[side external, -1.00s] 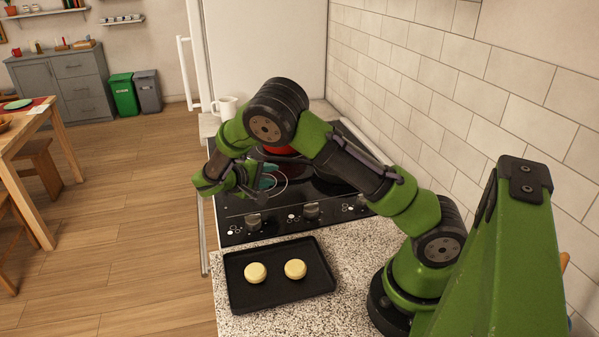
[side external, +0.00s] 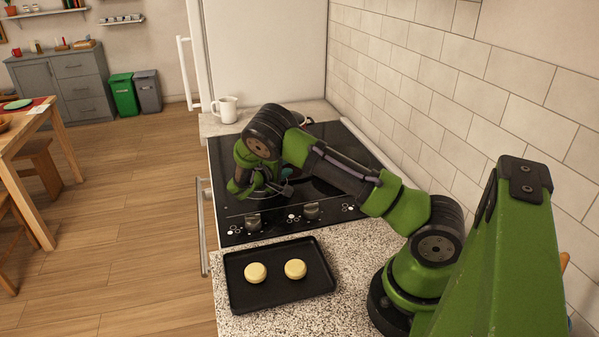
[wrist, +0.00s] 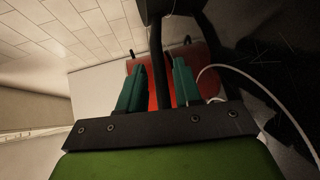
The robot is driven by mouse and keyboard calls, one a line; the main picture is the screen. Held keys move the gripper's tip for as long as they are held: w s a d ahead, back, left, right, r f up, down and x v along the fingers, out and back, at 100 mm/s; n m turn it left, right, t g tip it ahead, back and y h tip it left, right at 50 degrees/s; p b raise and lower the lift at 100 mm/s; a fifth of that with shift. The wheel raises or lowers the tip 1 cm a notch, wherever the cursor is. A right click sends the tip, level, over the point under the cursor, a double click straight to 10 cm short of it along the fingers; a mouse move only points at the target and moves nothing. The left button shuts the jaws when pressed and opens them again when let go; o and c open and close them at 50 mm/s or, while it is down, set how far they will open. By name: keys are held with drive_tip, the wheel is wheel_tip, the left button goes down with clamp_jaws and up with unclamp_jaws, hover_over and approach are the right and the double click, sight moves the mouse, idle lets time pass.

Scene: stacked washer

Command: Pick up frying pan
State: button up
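My gripper (side external: 268,188) is low over the black stovetop, beside the front burner. In the wrist view, its two teal fingers (wrist: 159,64) stand apart with a clear gap. A thin dark bar (wrist: 155,45) runs through the gap, with space on both sides of it; it may be the frying pan's handle. I cannot tell whether the gripper touches it. A red vessel (wrist: 160,85) with small black handles shows behind the fingers. I cannot make out a frying pan clearly; my arm hides much of the stove in the side view.
A black tray (side external: 238,293) with two pale round pieces (side external: 295,269) lies on the speckled counter (side external: 350,290) in front of the stove (side external: 345,135). A white mug (side external: 228,108) stands behind the stove. The tiled wall (side external: 440,90) bounds the right side.

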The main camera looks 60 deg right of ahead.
drive_tip(key=x, duration=0.5)
drive_tip(key=shift+d+r, duration=0.1)
drive_tip(key=shift+c, duration=0.2)
clamp_jaws()
drive_tip(key=shift+r, duration=0.1)
